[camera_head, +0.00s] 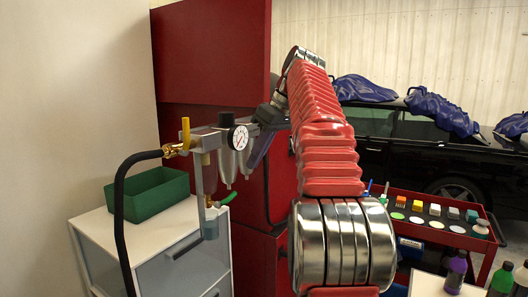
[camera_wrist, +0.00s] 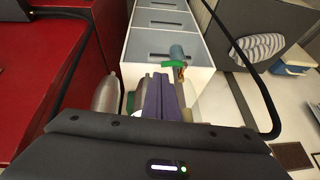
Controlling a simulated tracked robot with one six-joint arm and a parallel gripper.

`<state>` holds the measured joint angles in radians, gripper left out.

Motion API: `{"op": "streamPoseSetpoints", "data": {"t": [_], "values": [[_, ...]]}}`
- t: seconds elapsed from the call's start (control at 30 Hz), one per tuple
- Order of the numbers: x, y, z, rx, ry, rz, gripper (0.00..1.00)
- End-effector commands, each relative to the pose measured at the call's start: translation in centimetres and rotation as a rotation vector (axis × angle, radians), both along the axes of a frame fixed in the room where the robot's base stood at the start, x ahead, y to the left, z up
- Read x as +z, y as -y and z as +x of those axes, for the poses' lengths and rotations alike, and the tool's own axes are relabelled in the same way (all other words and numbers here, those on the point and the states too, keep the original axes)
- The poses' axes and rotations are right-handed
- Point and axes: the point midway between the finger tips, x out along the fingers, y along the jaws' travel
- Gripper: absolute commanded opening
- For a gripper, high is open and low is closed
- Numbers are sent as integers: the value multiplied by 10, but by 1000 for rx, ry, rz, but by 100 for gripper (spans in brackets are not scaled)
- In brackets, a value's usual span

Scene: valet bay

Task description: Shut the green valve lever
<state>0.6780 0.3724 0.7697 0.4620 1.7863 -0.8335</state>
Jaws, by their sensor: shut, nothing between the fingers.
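In the head view the fingers are partly hidden behind the gauge and filter bowls.
A pressure gauge (camera_head: 240,138), a yellow lever (camera_head: 186,131) and a black hose (camera_head: 122,200) crowd the assembly. A green bin (camera_head: 148,203) stands on a white drawer cabinet (camera_head: 190,258). A red cabinet (camera_head: 215,60) stands behind. A red cart (camera_head: 440,232) is at the right.

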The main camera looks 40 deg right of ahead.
Motion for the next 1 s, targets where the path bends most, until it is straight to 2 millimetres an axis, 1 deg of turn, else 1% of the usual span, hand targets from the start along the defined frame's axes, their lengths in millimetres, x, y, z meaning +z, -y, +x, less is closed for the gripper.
{"op": "streamPoseSetpoints", "data": {"t": [0.03,0.2,0.4,1.0], "values": [[2,5,-1,-1,0,0,0],[8,14,-2,-1,0,0,0],[14,20,-5,-1,1,-1,0],[15,22,-5,1,-1,0,0]]}}
